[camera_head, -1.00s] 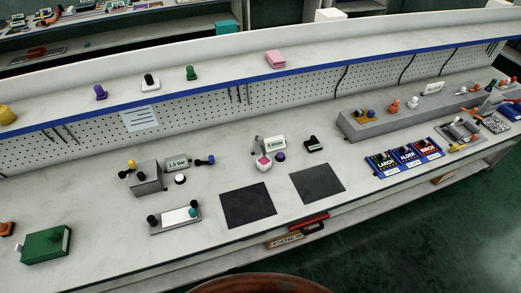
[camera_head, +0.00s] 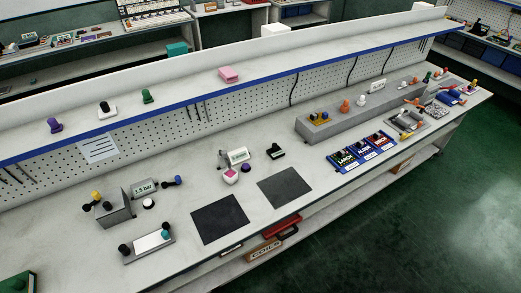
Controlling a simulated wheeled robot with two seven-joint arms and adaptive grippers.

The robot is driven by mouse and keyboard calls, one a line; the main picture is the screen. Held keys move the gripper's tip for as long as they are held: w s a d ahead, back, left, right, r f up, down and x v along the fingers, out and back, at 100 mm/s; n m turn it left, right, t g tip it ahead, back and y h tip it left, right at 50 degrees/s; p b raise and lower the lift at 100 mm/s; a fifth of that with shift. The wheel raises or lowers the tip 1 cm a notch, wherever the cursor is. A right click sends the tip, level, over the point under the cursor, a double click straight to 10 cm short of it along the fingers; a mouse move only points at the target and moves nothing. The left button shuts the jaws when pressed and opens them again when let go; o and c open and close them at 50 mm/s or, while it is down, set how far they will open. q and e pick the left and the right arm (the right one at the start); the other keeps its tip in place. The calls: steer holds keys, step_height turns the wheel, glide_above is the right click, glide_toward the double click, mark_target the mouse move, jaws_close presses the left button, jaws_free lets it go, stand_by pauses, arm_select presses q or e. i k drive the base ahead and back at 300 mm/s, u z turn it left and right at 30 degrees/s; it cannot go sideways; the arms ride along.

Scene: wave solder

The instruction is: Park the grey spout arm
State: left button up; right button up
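I cannot single out the grey spout arm with certainty at this size. A small grey upright piece with a white display (camera_head: 236,157) stands mid-bench, behind a pink-topped white block (camera_head: 230,176) and a purple knob (camera_head: 244,169). A grey box (camera_head: 114,209) with yellow and black knobs stands at the left, beside a gauge marked 1.5 bar (camera_head: 144,188). A long grey block (camera_head: 322,128) carries orange and white knobs at the right. Neither of my grippers shows in the view.
Two dark mats (camera_head: 219,219) and (camera_head: 285,187) lie on the white bench. A white plate with knobs (camera_head: 148,245) is at the front left. Labelled blue cards (camera_head: 362,151) and a grey tray (camera_head: 408,121) lie at the right. A raised shelf (camera_head: 190,90) runs behind.

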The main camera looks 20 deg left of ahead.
mark_target(223, 153)
steer(key=z, duration=0.1)
steer(key=i, duration=0.8)
steer(key=u, duration=1.7)
